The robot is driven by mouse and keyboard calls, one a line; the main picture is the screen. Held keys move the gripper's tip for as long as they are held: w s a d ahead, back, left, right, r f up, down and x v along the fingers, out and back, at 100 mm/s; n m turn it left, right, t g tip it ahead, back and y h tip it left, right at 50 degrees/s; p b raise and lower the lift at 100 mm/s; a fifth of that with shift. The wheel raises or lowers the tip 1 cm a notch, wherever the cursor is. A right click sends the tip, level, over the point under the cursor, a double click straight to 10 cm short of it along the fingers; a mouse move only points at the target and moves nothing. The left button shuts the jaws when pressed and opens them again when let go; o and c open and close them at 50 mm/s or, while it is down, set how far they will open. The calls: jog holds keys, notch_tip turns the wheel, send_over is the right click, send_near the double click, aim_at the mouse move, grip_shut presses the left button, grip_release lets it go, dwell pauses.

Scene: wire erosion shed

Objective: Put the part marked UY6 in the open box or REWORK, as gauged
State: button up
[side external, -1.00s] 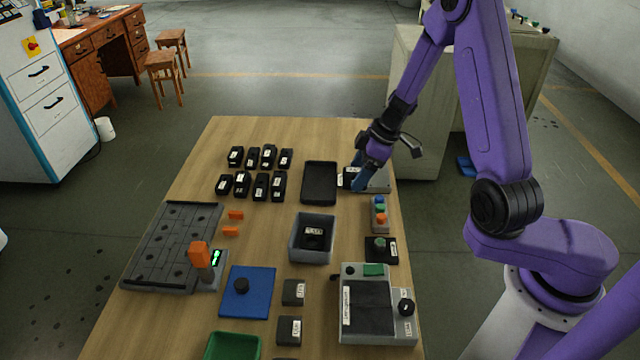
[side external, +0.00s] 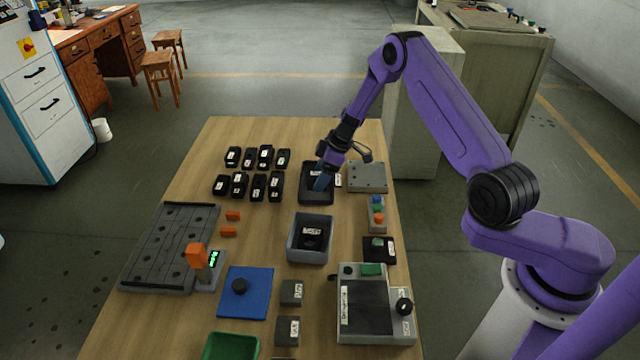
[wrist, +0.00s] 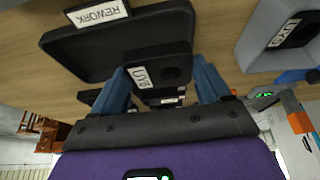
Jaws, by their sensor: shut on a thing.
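My gripper (side external: 321,184) is shut on a small black part (wrist: 160,68) with a round recess. Its white label, turned over in the wrist view, appears to read UY6. The blue fingers stand on both sides of it. The part is over the black REWORK tray (wrist: 85,55), near one edge; I cannot tell whether it touches the floor. The tray also shows in the side view (side external: 307,199), its inside partly hidden by my gripper. A grey open box (side external: 294,240) stands nearer the camera and holds a black labelled thing (side external: 311,238).
Several black labelled parts (side external: 257,187) stand in two rows left of the tray. A slotted grey plate (side external: 165,248), a blue plate (side external: 245,292) and a grey device (side external: 365,310) occupy the nearer table.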

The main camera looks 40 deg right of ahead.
jog(key=shift+w+f, duration=0.3)
jog(key=shift+f, duration=0.05)
jog(key=shift+w+f, duration=0.1)
jog(key=shift+f, duration=1.45)
jog(key=shift+f, duration=0.15)
jog(key=o, duration=1.4)
jog(key=shift+o, duration=0.2)
